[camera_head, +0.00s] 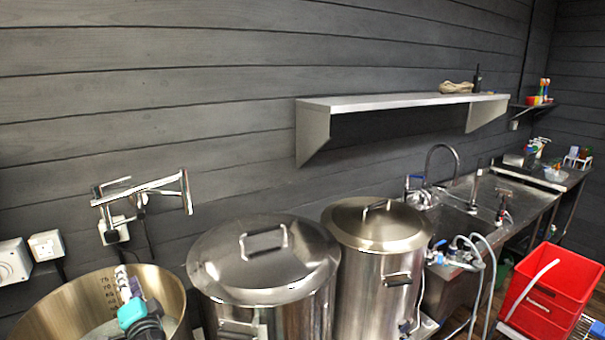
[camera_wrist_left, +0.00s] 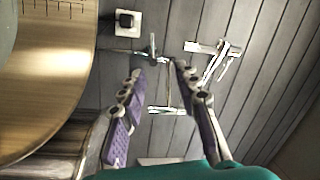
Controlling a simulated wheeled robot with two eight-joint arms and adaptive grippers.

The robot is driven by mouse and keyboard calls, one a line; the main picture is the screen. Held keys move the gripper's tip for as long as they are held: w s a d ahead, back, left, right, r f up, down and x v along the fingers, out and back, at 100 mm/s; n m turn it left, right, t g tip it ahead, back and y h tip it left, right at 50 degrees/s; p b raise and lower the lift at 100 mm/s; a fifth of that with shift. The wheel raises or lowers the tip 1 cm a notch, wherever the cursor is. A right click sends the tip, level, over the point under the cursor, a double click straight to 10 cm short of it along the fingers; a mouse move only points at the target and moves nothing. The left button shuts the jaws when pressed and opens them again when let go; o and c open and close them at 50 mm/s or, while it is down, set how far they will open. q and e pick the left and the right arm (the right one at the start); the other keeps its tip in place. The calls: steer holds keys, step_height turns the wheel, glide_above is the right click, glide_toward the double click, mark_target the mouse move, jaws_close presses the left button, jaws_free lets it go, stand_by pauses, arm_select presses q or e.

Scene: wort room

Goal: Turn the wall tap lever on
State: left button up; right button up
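The chrome wall tap (camera_head: 150,190) is on the dark plank wall at the left of the head view, above and behind the open pot. It has a long bar and shorter crosspieces; I cannot tell surely which part is the lever. It also shows in the left wrist view (camera_wrist_left: 212,62), beyond my fingertips. My left gripper (camera_head: 123,272) is over the open pot, below the tap. In the wrist view its purple-padded fingers (camera_wrist_left: 159,70) are apart with nothing between them. They look clear of the tap. My right gripper is out of view.
The open pot (camera_head: 40,318) is under my left gripper. Two lidded steel pots (camera_head: 225,255) (camera_head: 350,262) stand to its right. Wall sockets (camera_head: 46,245) are at the left. A steel shelf (camera_head: 400,101), a sink bench (camera_head: 515,205) and a red crate (camera_head: 560,290) are further right.

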arm_select(q)
steer(key=s+d+f+n+g+h+b, duration=0.1)
steer(key=s+d+f+n+g+h, duration=0.2)
steer(key=s+d+f+h, duration=0.3)
steer(key=s+d+f+n+g+h+b, duration=0.1)
steer(key=s+d+f+n+g+h, duration=0.2)
steer(key=s+d+f, duration=0.9)
steer(key=s+d+g+h, duration=0.2)
steer(key=s+d, duration=0.2)
steer(key=d, duration=0.2)
steer(key=shift+s+f+h+b, duration=0.15)
steer(key=shift+s+h+b, duration=0.2)
steer(key=shift+h, duration=0.05)
steer(key=shift+a, duration=0.1)
